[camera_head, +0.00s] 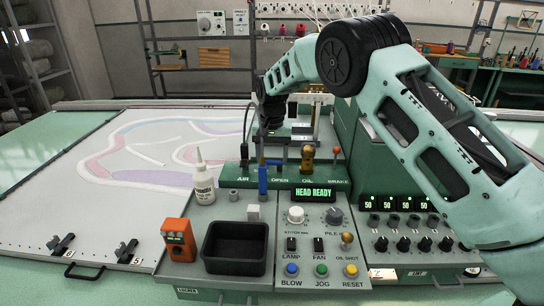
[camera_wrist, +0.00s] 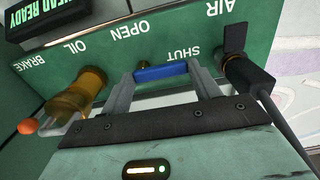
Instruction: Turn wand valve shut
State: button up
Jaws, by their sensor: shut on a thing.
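The wand valve's blue lever (camera_head: 263,181) shows on the green control panel in the head view, below my gripper (camera_head: 264,157). In the wrist view, which is turned upside down, the blue lever (camera_wrist: 160,72) spans between the two grey fingertips of my gripper (camera_wrist: 160,76). My gripper is shut on it. The panel (camera_wrist: 100,62) reads OPEN and SHUT close by. The valve's body is mostly hidden, so its exact angle is hard to tell.
A brass oil cup (camera_head: 307,160) and an orange-tipped brake lever (camera_head: 335,153) stand to the right. The black air fitting (camera_wrist: 245,72) is beside the gripper. A white bottle (camera_head: 203,182), orange box (camera_head: 179,240) and black tray (camera_head: 235,247) sit in front on the left.

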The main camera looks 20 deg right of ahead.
aim_at(272, 161)
jog(key=shift+w+r, duration=0.1)
jog(key=shift+r, duration=0.05)
jog(key=o, duration=1)
notch_tip(272, 161, up, 17)
jog(key=b, duration=0.3)
jog(key=shift+r, duration=0.15)
